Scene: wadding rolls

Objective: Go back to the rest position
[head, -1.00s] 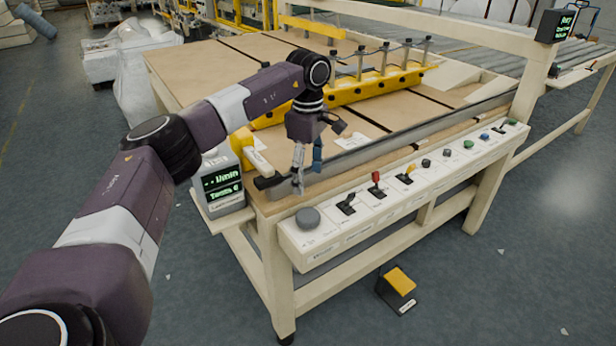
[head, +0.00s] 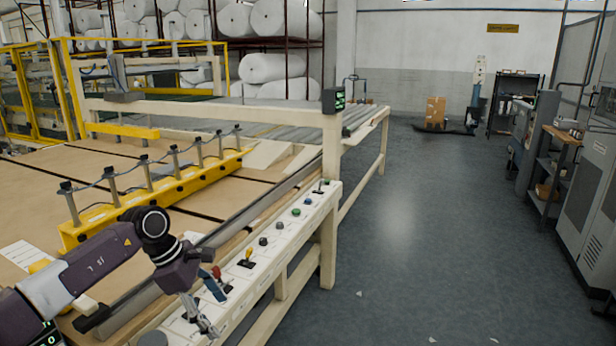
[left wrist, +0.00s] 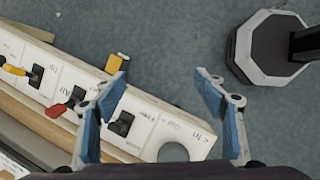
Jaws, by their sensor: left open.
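My left gripper (head: 208,312) hangs over the near end of the machine's white control panel (head: 278,243), at the lower left of the head view. In the left wrist view its two blue fingers (left wrist: 162,84) stand wide apart with nothing held between them. The panel (left wrist: 90,92) passes below and behind them. A black lever (left wrist: 122,124) shows between the fingers, and a red lever (left wrist: 58,109) is left of them. The fingers look clear of both levers. My right gripper is not in view.
The brown worktable (head: 35,185) with a yellow clamp bar (head: 150,200) lies left. A small black display (head: 335,100) stands on the frame post. Open grey floor (head: 410,230) lies right, bounded by cabinets (head: 590,200). A yellow pedal (left wrist: 117,61) shows below the panel.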

